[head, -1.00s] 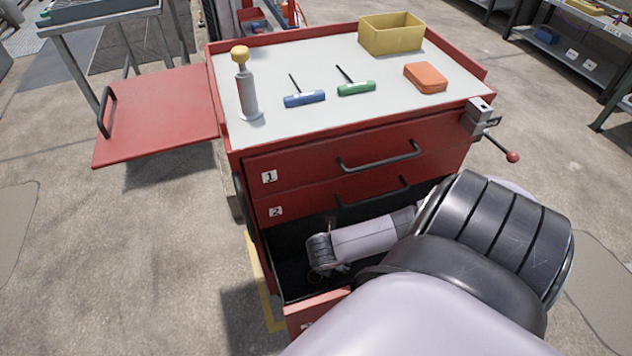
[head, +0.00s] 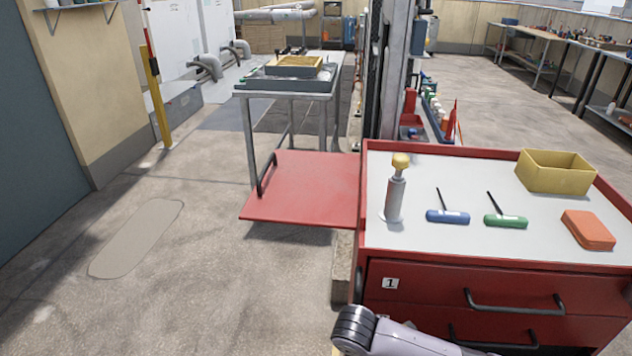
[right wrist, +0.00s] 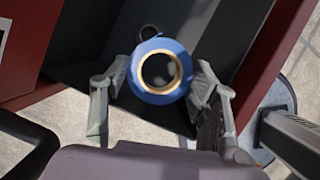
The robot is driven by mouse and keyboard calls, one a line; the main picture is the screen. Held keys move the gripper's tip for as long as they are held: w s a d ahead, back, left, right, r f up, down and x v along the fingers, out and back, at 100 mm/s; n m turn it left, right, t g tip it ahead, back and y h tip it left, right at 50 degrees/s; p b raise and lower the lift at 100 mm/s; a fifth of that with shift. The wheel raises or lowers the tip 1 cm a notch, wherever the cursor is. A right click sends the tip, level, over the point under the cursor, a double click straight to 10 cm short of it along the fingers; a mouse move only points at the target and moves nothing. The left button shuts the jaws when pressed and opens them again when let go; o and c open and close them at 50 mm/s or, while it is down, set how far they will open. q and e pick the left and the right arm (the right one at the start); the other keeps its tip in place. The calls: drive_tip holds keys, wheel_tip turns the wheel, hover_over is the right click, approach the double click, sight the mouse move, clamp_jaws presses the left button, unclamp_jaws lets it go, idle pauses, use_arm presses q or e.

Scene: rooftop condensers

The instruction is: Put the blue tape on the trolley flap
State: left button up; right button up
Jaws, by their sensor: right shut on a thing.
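A roll of blue tape (right wrist: 184,87) with a tan inner ring is between the fingers of my right gripper (right wrist: 160,76) in the right wrist view. The gripper is shut on it, over a dark open drawer (right wrist: 90,68). In the head view, the red trolley flap (head: 308,190) sticks out level from the left side of the red trolley (head: 480,275). The flap is bare, with a black handle at its left end. Part of my right arm shows at the bottom edge there; its fingers and the tape do not. My left gripper is in neither view.
The trolley top (head: 440,180) holds a yellow-capped grey cylinder (head: 395,195), blue-handled (head: 448,216) and green-handled (head: 506,221) tools, an orange case (head: 588,230) and a yellow bin (head: 555,172). A metal stand (head: 287,95) is behind the flap. Floor left of the flap is clear.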

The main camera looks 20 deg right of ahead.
drive_tip(key=shift+w+a+r+m, duration=0.3)
drive_tip(key=shift+w+a+r, duration=0.05)
drive_tip(key=shift+r, duration=0.65)
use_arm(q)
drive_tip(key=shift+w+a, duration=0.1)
use_arm(e)
drive_tip(key=w+a+r+m+g+y, duration=0.1)
drive_tip(key=w+a+r+m+y, duration=0.1)
drive_tip(key=a+r+m, duration=0.5)
drive_tip(key=w+a+r+m+g+y, duration=0.2)
drive_tip(key=a+r+m, duration=0.5)
drive_tip(key=a+r, duration=0.7)
drive_tip(key=s+v, duration=0.1)
drive_tip(key=v, duration=0.5)
drive_tip(key=shift+r, duration=0.25)
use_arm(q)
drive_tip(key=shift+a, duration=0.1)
use_arm(e)
drive_tip(key=shift+d, duration=0.1)
